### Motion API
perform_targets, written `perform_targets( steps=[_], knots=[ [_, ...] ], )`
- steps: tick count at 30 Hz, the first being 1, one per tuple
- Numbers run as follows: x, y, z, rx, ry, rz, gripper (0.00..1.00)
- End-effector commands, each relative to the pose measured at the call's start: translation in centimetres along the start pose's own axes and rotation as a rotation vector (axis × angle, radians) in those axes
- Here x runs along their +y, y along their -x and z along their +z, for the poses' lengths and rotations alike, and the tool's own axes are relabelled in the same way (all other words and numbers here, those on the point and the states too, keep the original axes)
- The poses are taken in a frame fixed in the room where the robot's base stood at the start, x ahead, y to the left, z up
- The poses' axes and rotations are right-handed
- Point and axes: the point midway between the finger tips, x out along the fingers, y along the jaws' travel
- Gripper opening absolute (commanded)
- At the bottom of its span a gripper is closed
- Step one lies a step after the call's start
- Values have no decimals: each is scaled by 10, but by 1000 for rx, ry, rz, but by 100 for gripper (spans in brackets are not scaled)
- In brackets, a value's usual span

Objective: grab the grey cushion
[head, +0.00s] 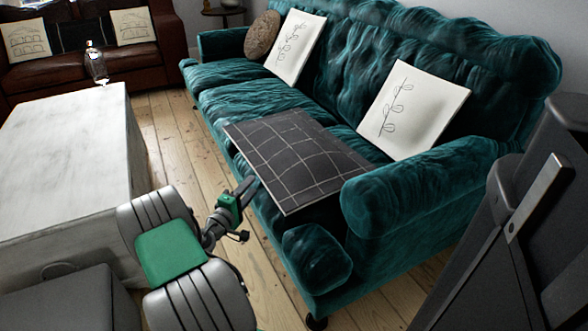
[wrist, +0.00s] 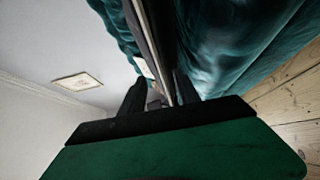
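The grey cushion (head: 298,158) is dark, square and flat, with a pale grid pattern. It lies on the seat of the teal sofa (head: 262,100), its near-left edge jutting past the seat front. My gripper (head: 250,186) is at that left edge in the head view. In the wrist view my gripper (wrist: 160,88) has its two dark fingers apart, with the cushion's edge (wrist: 158,45) running between them. A gap shows beside the left finger; contact with the right finger is unclear. The fingertips are partly hidden in the head view.
Two white cushions with plant drawings (head: 425,108) (head: 296,47) and a round brown cushion (head: 262,36) lean on the sofa back. A white table (head: 70,150) with a bottle (head: 97,65) stands left. Bare floorboards (head: 172,135) lie between. A brown sofa (head: 90,65) stands behind.

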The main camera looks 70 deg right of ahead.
Motion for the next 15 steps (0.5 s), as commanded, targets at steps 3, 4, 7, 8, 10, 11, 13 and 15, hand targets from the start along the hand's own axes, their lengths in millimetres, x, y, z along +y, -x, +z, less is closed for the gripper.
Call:
perform_targets(
  steps=[3, 4, 7, 8, 10, 11, 13, 15],
  knots=[
    [-1, -15, 2, -2, 8, 13, 38],
    [0, -19, 2, -3, 9, 13, 38],
    [-2, -33, 2, -2, 7, 13, 38],
    [-3, -37, 2, -2, 6, 12, 38],
    [-6, -50, 3, -3, 5, 12, 38],
    [-6, -56, 4, -3, 4, 13, 38],
    [-4, -68, 4, -3, 6, 11, 38],
    [-3, -76, 2, -1, 6, 11, 38]
  ],
)
